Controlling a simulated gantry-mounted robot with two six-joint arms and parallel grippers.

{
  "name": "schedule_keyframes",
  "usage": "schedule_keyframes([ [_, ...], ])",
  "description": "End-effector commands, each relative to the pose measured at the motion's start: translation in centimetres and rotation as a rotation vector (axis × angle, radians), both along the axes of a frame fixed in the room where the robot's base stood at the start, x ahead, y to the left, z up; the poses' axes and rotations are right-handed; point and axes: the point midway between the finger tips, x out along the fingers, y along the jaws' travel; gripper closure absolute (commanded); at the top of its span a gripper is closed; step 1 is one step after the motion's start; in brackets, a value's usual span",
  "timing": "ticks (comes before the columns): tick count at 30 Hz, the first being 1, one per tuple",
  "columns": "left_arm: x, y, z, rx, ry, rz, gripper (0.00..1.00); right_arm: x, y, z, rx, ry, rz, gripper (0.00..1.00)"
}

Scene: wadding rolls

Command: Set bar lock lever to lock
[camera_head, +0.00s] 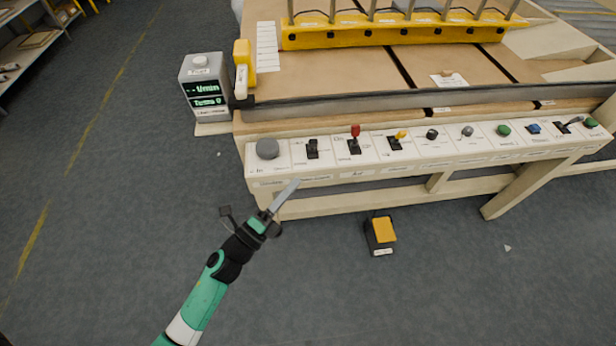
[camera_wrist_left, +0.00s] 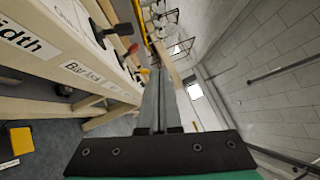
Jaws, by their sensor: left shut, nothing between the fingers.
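The control panel (camera_head: 330,168) runs along the front of the bench, with a row of knobs and levers. A label reading "Bar lock" (camera_wrist_left: 84,73) shows on the panel's front face in the left wrist view. The black lever (camera_head: 312,148) near the panel's left end seems to be the one above it; it also shows in the left wrist view (camera_wrist_left: 100,36). Its lock or unlock position is too small to read. My left gripper (camera_head: 297,182) is shut and empty, in front of and below the panel near that lever, apart from it. My right gripper is not in view.
A large grey knob (camera_head: 267,148) is left of the black lever. A red-knobbed lever (camera_head: 355,139) and a yellow-handled lever (camera_head: 398,136) stand to its right. A grey display box (camera_head: 204,90) is beyond the panel's left end. A yellow-topped pedal (camera_head: 383,230) sits on the floor.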

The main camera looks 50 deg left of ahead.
Motion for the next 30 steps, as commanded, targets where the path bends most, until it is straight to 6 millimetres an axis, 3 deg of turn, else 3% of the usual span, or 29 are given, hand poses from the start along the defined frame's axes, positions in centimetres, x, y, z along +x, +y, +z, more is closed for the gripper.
schedule_keyframes([
  [1,-0.5,0.4,-3.4,-0.007,0.015,0.012,1.00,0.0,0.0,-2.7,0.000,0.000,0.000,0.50],
  [3,-1.0,0.7,-5.1,-0.012,0.029,0.023,1.00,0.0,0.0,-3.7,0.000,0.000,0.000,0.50],
  [6,-1.2,1.1,-6.0,-0.014,0.032,0.034,1.00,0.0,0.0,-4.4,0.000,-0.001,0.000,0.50],
  [20,-1.0,1.3,-5.7,-0.013,0.031,0.036,1.00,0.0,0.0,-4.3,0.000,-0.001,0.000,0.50],
  [26,1.5,1.5,-5.0,-0.013,0.028,0.035,1.00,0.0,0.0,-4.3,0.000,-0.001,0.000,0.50],
  [30,4.4,1.9,-4.3,-0.012,0.027,0.035,1.00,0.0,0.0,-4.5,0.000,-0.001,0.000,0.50],
])
